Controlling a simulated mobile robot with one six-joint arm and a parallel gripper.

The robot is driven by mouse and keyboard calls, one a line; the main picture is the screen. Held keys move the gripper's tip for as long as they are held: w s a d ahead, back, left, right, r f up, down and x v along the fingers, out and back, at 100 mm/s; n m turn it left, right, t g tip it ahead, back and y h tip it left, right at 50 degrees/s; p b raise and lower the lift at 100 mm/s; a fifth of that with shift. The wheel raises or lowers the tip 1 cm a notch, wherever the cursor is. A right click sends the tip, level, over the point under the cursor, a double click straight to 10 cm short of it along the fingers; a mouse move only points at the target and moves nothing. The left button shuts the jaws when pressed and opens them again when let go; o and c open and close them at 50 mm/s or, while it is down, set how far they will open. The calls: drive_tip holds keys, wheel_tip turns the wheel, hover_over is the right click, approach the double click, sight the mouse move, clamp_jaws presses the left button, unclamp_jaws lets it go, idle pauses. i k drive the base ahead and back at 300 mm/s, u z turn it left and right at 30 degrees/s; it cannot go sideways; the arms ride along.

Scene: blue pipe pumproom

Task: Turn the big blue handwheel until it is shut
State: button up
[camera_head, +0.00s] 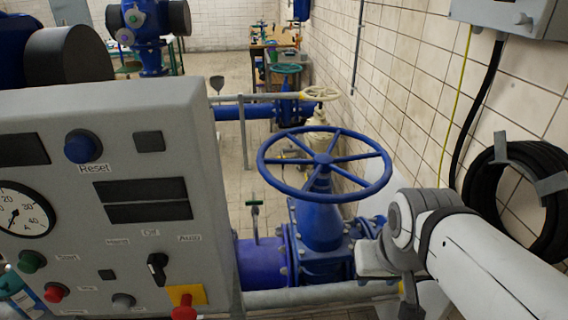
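The big blue handwheel (324,160) lies nearly level on top of a blue valve (319,222), in the middle of the camera_head view. Its rim and several spokes are in plain sight. My white and grey arm reaches in from the lower right, and its grey joint is just right of and below the wheel's rim. My gripper (376,259) seems to be at the end of the arm, beside the valve body and below the rim. It is apart from the wheel. Its fingers cannot be made out, so whether it is open or shut does not show.
A grey control panel (105,225) with buttons and a gauge fills the left. A tiled wall (420,95) with a coiled black hose (510,190) and a grey box stands at right. A cream handwheel (320,93) and a grey rail are behind. Free floor shows farther back.

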sight(322, 162)
drive_tip(key=z, duration=0.2)
drive_tip(key=i, duration=0.75)
drive_tip(key=u, duration=1.05)
